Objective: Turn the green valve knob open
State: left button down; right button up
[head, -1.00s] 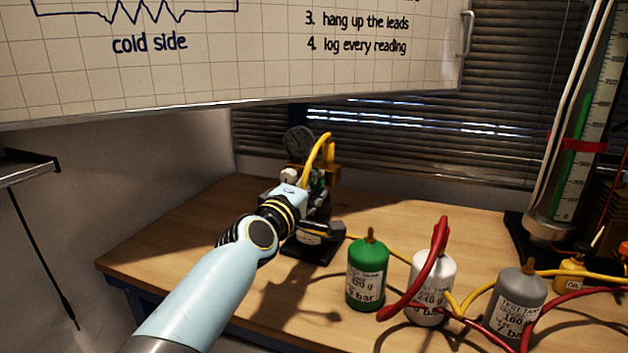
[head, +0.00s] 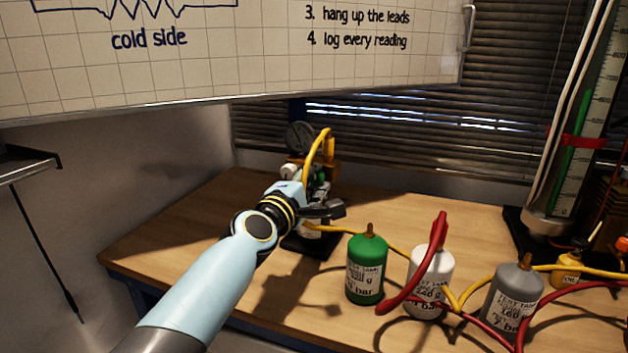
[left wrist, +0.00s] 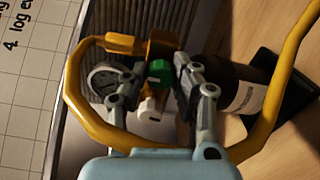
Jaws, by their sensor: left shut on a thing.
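The green valve knob (left wrist: 158,72) shows in the left wrist view on a brass-coloured fitting, between the two fingers of my left gripper (left wrist: 155,78). The fingers are shut on the knob, one on each side; their exact contact is hard to see. In the head view my left gripper (head: 318,200) is at the gauge rig, with one dark finger sticking out to the right. Only a little green of the knob shows there, and the wrist hides much of the rig. My right gripper is in neither view.
A round gauge (head: 300,138) and a yellow hose (head: 318,150) are close to the gripper. Green (head: 366,270), white (head: 430,285) and grey (head: 513,295) bottles stand to the right, with red and yellow hoses among them. The wooden bench (head: 185,235) is clear at left.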

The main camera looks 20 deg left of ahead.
pick_arm(q)
jog(key=shift+f, duration=0.15)
jog(key=c, duration=1)
grip_release()
jog(key=shift+c, duration=0.2)
jog(key=shift+s, duration=0.3)
jog(key=s+a, duration=0.1)
jog(key=s, duration=1)
jog(key=shift+s+a, duration=0.2)
